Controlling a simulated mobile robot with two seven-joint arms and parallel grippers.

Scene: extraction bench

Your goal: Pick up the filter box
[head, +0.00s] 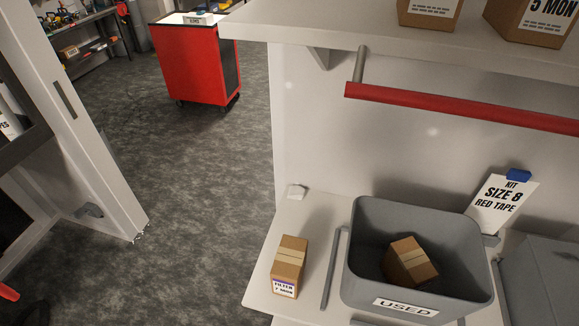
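A small cardboard filter box (289,256) with a tan tape strip stands on the left part of the white bench (262,290). Its front label reads "FILTER" above a partly legible "MON" line. It stands left of a grey bin and apart from it, with a thin grey bar between them. Neither of my grippers is in view.
The grey bin (463,288), labelled "USED", holds another cardboard box (408,260), tilted. A card (500,203) reads "KIT SIZE 8 RED TAPE". A red rail (460,107) runs under an upper shelf (340,27) bearing boxes. A red cabinet (196,62) stands behind open floor.

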